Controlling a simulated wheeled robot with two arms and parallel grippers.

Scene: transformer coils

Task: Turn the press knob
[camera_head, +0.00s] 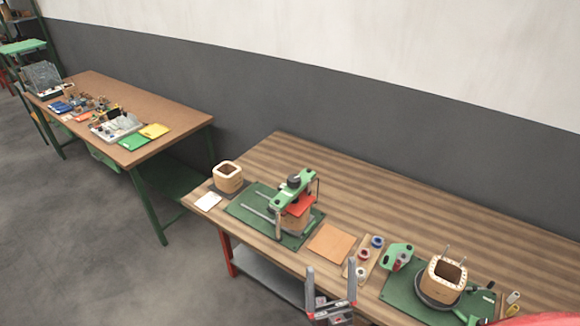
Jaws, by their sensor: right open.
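The press (284,200) stands on a green board on the striped wooden table, with a green crossbar on top. Its dark round knob (294,181) sits on top of the crossbar. A red plate (299,205) and a tan coil block (294,222) are under the bar. My right gripper (331,267) is at the table's front edge, in front of and to the right of the press. Its two grey fingers point up, wide apart, with nothing between them. It is well apart from the knob. My left gripper is not in view.
A wooden coil (228,177) and a white card (207,201) lie left of the press. A tan sheet (330,243), tape rolls (377,241) and a winding fixture with a coil (443,279) are to its right. The table's back strip is clear. A second cluttered table (160,153) stands left.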

